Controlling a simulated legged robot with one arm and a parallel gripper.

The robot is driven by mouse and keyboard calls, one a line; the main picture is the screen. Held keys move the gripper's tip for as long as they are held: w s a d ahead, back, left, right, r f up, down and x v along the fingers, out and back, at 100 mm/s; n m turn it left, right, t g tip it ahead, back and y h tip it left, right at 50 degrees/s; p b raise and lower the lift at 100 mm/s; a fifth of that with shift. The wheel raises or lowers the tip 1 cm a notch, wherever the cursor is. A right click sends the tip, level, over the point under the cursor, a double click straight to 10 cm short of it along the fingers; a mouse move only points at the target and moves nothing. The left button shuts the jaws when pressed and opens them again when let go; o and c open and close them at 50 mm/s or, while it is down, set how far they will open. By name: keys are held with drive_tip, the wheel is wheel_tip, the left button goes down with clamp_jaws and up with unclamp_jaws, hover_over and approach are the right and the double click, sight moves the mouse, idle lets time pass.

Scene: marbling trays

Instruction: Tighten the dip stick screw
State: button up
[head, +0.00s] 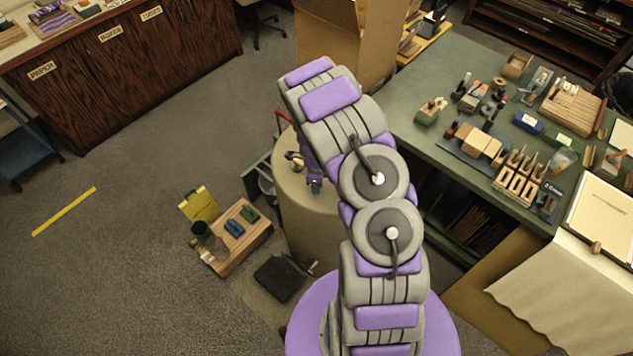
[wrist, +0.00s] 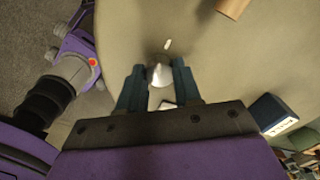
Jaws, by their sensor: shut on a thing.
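My gripper (wrist: 159,70) shows in the wrist view with its two dark fingers shut on a small silver, rounded metal piece, which looks like the dip stick screw (wrist: 159,76). It stands over the broad beige top of a round drum (wrist: 220,60). A short pale mark or pin (wrist: 168,45) lies just beyond the fingertips. In the head view my gripper (head: 316,186) is small, at the end of my arm over the beige drum (head: 305,215). The screw cannot be made out there, and my arm hides part of the drum.
A cardboard box (head: 345,45) stands behind the drum. A green workbench (head: 410,110) full of tools is to the right. A wooden crate (head: 235,250) with small items and a dark flat plate (head: 280,278) are on the floor at left. Open floor (head: 130,260) lies farther left.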

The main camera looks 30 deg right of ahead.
drive_tip(key=shift+w+m+b, duration=0.2)
drive_tip(key=shift+m+b, duration=0.15)
drive_tip(key=shift+m, duration=1.95)
drive_tip(key=shift+r, duration=0.1)
drive_tip(key=o, duration=1)
drive_tip(key=shift+o, duration=0.2)
drive_tip(key=shift+s, duration=0.1)
wheel_tip(320, 180, up, 17)
drive_tip(key=shift+a+p, duration=0.15)
drive_tip(key=shift+p, duration=0.15)
